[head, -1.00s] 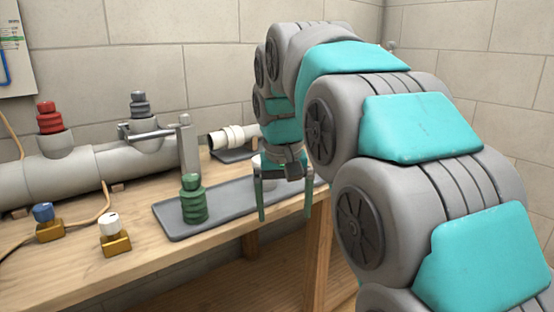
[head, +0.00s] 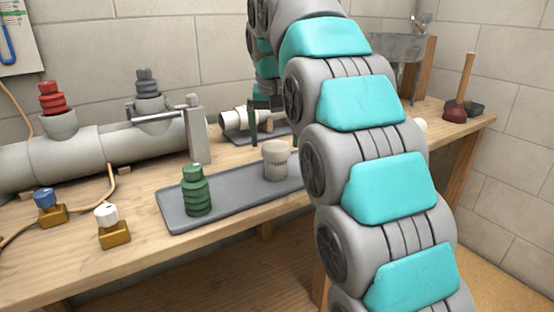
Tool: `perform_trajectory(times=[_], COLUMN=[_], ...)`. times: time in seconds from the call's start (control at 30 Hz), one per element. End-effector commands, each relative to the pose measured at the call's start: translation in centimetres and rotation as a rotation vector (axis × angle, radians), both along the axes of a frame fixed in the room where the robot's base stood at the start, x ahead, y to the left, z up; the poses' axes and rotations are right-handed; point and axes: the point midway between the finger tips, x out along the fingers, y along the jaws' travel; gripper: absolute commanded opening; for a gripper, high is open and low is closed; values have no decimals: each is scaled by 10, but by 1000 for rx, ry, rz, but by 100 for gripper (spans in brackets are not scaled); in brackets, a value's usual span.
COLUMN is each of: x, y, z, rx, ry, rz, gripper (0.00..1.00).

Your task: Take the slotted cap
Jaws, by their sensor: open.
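My gripper (head: 272,138) is open above the back of the bench, by the white pipe piece (head: 235,119) that lies on a small dark mat. The arm partly hides it, and I see nothing held between its fingers. No part shows a clear slot at this size, so I cannot tell which thing is the slotted cap. A green ribbed plug (head: 197,190) stands upright on the long grey tray (head: 230,208).
A large grey pipe (head: 90,153) with a red ribbed plug (head: 52,98) and a grey ribbed plug (head: 146,84) runs along the left. Blue-topped (head: 45,200) and white-topped (head: 107,215) brass valves stand at front left. A plunger (head: 460,95) and metal basin (head: 397,50) are at back right.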

Motion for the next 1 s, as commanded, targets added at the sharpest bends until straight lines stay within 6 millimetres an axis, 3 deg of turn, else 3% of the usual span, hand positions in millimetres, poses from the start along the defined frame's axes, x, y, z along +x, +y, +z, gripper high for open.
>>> perform_trajectory(times=[0.37,0.7,0.97,1.0], x=[4,12,13,13], y=[-1,-3,-3,-3], z=[-19,-55,-57,-57], rx=[-1,-1,0,0], ry=[3,7,2,2], rz=[1,-1,-1,-1], gripper=[100,100,100,96])
